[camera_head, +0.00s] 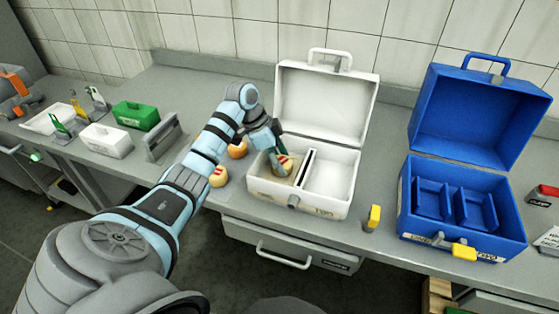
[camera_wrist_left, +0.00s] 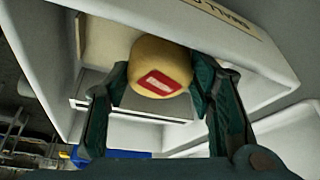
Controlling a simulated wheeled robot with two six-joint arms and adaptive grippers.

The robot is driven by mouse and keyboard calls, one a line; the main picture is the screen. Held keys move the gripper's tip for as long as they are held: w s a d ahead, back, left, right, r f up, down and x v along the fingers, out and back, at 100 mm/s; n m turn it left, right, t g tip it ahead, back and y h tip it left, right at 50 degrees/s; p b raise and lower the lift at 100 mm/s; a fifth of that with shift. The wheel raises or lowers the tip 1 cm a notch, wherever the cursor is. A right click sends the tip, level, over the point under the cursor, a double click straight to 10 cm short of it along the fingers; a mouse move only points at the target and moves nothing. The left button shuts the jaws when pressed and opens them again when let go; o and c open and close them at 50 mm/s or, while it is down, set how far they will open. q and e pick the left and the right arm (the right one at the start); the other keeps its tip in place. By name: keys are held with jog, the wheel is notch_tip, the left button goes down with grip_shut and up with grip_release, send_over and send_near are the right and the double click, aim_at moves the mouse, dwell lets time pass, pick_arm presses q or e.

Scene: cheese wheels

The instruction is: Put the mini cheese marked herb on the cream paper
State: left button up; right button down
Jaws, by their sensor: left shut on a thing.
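My left gripper (camera_head: 279,158) reaches into the left compartment of the open white case (camera_head: 325,207). It is shut on a small yellow cheese (camera_wrist_left: 160,62) with a red label bearing a white bar; I cannot read a herb mark on it. The cheese sits between both fingers (camera_wrist_left: 163,88) in the left wrist view. Cream paper (camera_wrist_left: 104,40) shows beside the cheese inside the compartment; in the head view the fingers partly hide it. I cannot tell whether the cheese touches the paper. My right gripper is in neither view.
A pale cheese (camera_head: 218,178) with a red label and an orange cheese (camera_head: 238,149) lie left of the case. A divider (camera_head: 306,166) borders the empty right compartment. An open blue case (camera_head: 463,215) stands right, a yellow block (camera_head: 374,217) between.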

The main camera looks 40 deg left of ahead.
pick_arm(q)
jog(key=o, duration=1)
jog(key=p+v, duration=0.1)
jog(key=v, duration=1.1)
